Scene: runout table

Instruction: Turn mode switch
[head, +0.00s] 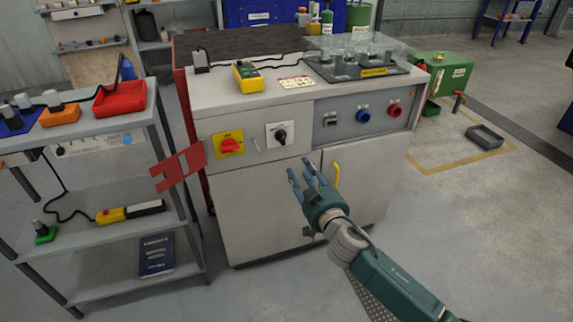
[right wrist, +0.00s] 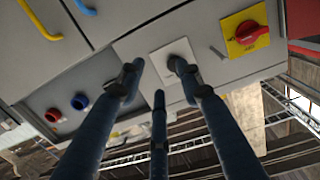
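The mode switch (head: 280,136) is a black rotary knob on a white square plate, on the cabinet's grey front panel. Its white plate (right wrist: 161,60) also shows in the right wrist view, between my fingertips, with the knob largely hidden behind one finger. My right gripper (head: 303,176) is in front of the cabinet doors, below and slightly right of the switch in the head view. Its blue fingers are spread, with nothing between them, and appear apart from the switch. My left gripper is not in view.
A red rotary switch on a yellow plate (head: 229,145) sits left of the mode switch. Blue (head: 362,116) and red (head: 394,110) round fittings are to the right. A yellow door handle (head: 336,174) is close to my right gripper. A grey shelf (head: 95,131) stands at left.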

